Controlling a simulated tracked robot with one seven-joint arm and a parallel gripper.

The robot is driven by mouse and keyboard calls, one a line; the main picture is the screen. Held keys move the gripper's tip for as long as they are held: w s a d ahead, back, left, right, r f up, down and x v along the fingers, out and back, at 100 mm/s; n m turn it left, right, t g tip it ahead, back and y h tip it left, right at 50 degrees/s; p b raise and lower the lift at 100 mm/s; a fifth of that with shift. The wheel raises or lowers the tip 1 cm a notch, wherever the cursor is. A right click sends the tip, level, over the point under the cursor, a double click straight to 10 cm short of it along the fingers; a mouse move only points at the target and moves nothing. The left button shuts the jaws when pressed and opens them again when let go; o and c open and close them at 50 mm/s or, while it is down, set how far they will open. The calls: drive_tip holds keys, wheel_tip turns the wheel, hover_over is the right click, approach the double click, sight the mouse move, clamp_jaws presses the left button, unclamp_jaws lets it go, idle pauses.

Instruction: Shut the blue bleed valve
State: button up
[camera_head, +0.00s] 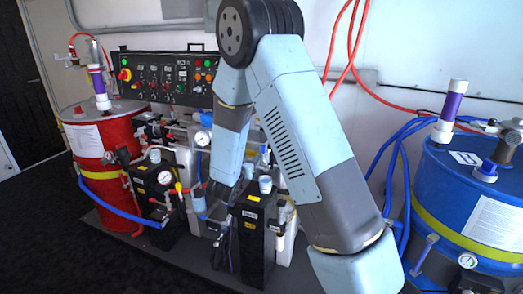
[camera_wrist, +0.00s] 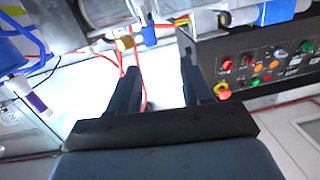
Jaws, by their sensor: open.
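My gripper (camera_wrist: 160,64) is open, with its two dark fingers apart and nothing visibly held between them. In the wrist view, a small blue part (camera_wrist: 149,37) beside a brass fitting (camera_wrist: 124,44) shows just beyond the fingertips, apart from them. It may be the blue bleed valve, but I cannot tell for sure. In the head view, my gripper (camera_head: 222,193) hangs down among the black pump units, and my arm covers part of the fittings behind. No blue valve handle can be made out with certainty there.
A red drum (camera_head: 101,150) stands left and a blue drum (camera_head: 470,205) right. Black pump blocks (camera_head: 256,240) with gauges and hoses crowd the middle. A control panel (camera_head: 165,77) is on the wall behind; it also shows in the wrist view (camera_wrist: 262,62). Dark floor is clear at front left.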

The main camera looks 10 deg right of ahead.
sight(262, 149)
drive_tip(key=shift+h, duration=0.8)
drive_tip(key=x, duration=0.4)
drive_tip(key=f+x, duration=0.1)
drive_tip(key=x, duration=0.3)
drive_tip(key=f+x, duration=0.1)
drive_tip(key=x, duration=0.4)
drive_tip(key=shift+s+d, duration=0.1)
drive_tip(key=shift+d, duration=0.15)
drive_tip(key=shift+c, duration=0.3)
clamp_jaws()
drive_tip(key=shift+a, duration=0.15)
